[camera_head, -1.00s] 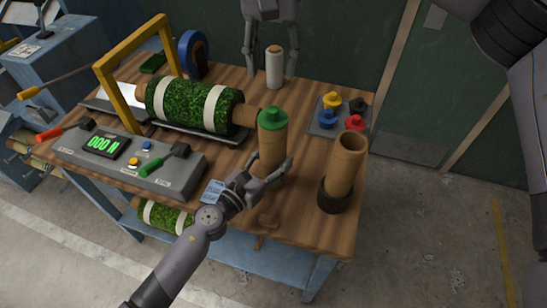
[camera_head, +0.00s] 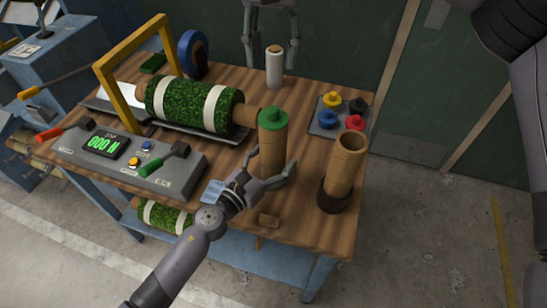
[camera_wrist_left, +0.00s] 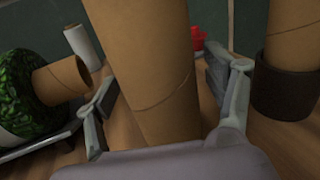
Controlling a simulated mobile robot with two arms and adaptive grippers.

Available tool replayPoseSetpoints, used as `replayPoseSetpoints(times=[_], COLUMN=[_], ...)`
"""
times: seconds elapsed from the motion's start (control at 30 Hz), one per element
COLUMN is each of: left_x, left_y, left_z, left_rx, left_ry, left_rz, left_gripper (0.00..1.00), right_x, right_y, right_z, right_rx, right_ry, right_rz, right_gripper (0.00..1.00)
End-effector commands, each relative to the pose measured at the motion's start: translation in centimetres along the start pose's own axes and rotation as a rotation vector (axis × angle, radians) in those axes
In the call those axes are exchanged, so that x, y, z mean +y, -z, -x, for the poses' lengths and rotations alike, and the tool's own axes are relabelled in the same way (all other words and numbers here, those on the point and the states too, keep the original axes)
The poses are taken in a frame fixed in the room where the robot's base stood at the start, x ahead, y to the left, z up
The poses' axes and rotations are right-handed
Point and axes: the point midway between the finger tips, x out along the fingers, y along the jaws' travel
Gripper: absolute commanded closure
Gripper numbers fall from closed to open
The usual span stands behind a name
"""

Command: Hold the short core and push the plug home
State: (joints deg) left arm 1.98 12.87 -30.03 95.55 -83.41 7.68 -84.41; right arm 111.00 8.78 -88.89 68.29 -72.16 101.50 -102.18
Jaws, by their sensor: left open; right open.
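The short core (camera_head: 272,160) is a brown cardboard tube standing upright near the table's front edge. A green plug (camera_head: 273,118) sits in its top; I cannot tell whether any gap remains under its rim. My left gripper (camera_head: 271,165) is open, with its fingers on either side of the core's lower part. In the left wrist view the core (camera_wrist_left: 150,70) stands between the spread fingers, and its top is out of frame. My right gripper (camera_head: 270,58) is open and empty at the back, around or behind the white roll (camera_head: 274,68).
A taller tube (camera_head: 344,165) stands in a dark holder (camera_head: 334,196) to the right. A tray (camera_head: 318,127) holds coloured plugs. A turf roll (camera_head: 195,104) and control box (camera_head: 140,166) lie left.

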Motion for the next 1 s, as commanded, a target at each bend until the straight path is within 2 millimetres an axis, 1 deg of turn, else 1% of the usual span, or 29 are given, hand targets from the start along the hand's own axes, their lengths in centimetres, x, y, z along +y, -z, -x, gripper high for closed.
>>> replayPoseSetpoints(times=[0.17,0.27,0.37,0.5,0.7,0.83,1.0], left_x=[0.0,0.0,0.0,0.0,0.0,0.0,0.0], left_y=[0.1,0.1,0.1,0.2,0.1,0.1,0.0], left_z=[0.2,1.1,2.8,5.9,9.7,11.2,12.0], left_rx=[0.001,0.001,0.003,0.004,0.003,0.002,0.0], left_ry=[0.0,-0.001,-0.001,-0.002,-0.002,-0.001,0.0], left_rz=[0.0,0.001,0.002,0.004,0.002,0.002,0.0], left_gripper=[0.24,0.24,0.24,0.24,0.24,0.24,0.24], right_x=[0.0,0.0,0.0,0.0,0.0,0.0,0.0], right_y=[0.0,0.0,0.0,0.0,0.0,0.0,0.0], right_z=[0.0,0.0,0.0,0.0,0.0,0.0,0.0], right_rx=[0.0,0.0,0.0,0.0,0.0,0.0,0.0], right_ry=[0.0,0.0,0.0,0.0,0.0,0.0,0.0], right_rz=[0.0,0.0,0.0,0.0,0.0,0.0,0.0], right_gripper=[0.57,0.57,0.57,0.57,0.57,0.57,0.57])
